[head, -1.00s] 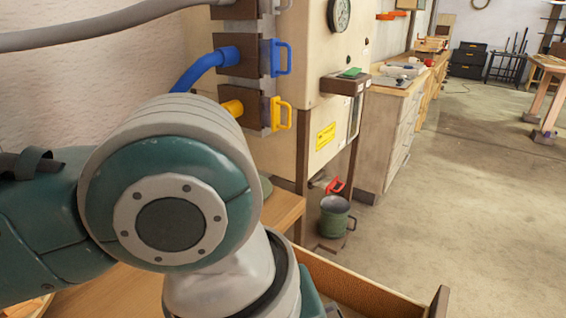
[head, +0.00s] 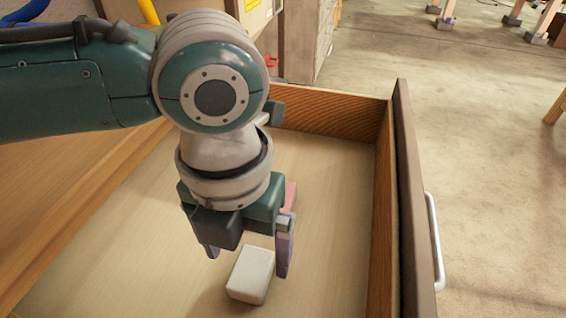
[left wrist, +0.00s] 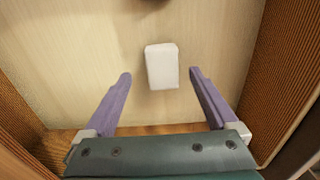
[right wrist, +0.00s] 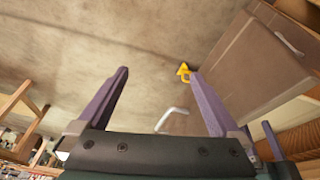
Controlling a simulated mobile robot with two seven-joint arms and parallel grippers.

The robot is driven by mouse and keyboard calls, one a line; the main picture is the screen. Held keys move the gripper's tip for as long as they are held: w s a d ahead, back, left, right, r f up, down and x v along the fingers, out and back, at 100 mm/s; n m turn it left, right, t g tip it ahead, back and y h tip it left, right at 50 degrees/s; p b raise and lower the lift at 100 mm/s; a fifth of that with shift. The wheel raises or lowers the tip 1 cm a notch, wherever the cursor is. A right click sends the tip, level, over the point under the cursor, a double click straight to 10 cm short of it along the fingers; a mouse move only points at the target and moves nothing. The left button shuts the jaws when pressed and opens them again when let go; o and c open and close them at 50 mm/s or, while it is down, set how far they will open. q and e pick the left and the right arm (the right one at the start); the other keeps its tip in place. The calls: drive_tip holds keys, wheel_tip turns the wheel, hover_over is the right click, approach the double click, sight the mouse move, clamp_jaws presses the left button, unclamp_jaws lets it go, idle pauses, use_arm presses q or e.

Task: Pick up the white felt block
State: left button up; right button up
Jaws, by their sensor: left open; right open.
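The white felt block (head: 251,275) lies on the floor of an open wooden drawer (head: 330,215) in the head view. My left gripper (head: 247,262) is above the drawer floor, pointing down, with the block close to its fingertips. In the left wrist view the block (left wrist: 161,66) shows ahead of and between the two purple fingers (left wrist: 160,76). The fingers are apart and nothing is held. My right gripper (right wrist: 157,72) shows only in the right wrist view. It is open and empty, outside the drawer, with concrete floor beyond it.
The drawer's front panel (head: 412,215) with a metal handle (head: 435,240) stands to the right. A pinkish object (head: 290,195) is partly hidden behind my left gripper. A yellow object (right wrist: 184,70) shows beyond my right gripper. Much of the drawer floor is clear.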

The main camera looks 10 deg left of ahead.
sight(251, 270)
use_arm(q)
drive_tip(key=f, duration=0.2)
drive_tip(key=f+b, duration=0.1)
drive_tip(key=f, duration=0.1)
drive_tip(key=shift+s+d, duration=0.1)
drive_tip(key=shift+d, duration=0.1)
drive_tip(key=c, duration=1.4)
drive_tip(key=shift+c, duration=0.2)
drive_tip(key=shift+r, duration=0.1)
wheel_tip(251, 270, up, 20)
drive_tip(key=p, duration=0.6)
